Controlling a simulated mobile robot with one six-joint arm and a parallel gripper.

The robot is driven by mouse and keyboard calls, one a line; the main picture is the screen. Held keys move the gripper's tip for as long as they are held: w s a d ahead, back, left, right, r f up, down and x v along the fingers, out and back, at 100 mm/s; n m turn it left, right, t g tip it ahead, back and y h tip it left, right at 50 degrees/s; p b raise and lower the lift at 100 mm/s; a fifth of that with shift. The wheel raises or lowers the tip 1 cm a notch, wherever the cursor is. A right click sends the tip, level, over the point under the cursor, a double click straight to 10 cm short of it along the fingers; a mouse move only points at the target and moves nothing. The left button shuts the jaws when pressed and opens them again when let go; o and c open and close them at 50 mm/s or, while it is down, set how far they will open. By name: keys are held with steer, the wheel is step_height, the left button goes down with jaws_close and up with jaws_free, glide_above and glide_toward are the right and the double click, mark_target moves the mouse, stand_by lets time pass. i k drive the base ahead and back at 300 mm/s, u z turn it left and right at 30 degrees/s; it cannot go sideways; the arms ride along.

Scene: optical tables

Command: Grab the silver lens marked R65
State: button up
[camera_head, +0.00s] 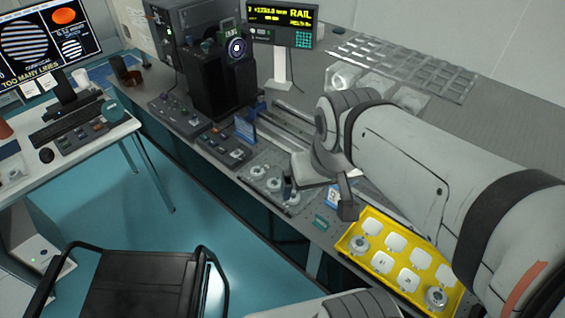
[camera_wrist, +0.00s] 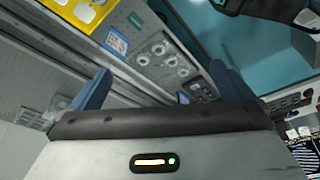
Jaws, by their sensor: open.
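Several round silver lenses sit in mounts on the optical table. One (camera_head: 258,172), a second (camera_head: 274,184) and a third (camera_head: 292,197) stand in a row on a plate beside the rail. Two more sit in the yellow tray, one (camera_head: 360,243) at its left and one (camera_head: 435,297) at its front right. I cannot read R65 on any of them. My gripper (camera_head: 317,203) is open and empty, above the table near the row. In the wrist view, its fingers (camera_wrist: 160,70) are spread, and the lens group (camera_wrist: 172,60) lies beyond them, apart from the jaws.
The yellow tray (camera_head: 345,246) also holds several white pads. A blue-and-white card (camera_wrist: 117,42) lies between tray and lenses. A black instrument (camera_head: 215,85) and the RAIL display (camera_head: 283,22) stand at the back. A black chair (camera_head: 140,285) stands on the floor in front.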

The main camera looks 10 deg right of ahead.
mark_target(295, 197)
steer(key=z, duration=0.15)
steer(key=k, duration=0.55)
steer(key=u, duration=0.85)
steer(key=i, duration=0.95)
steer(key=z, duration=1.8)
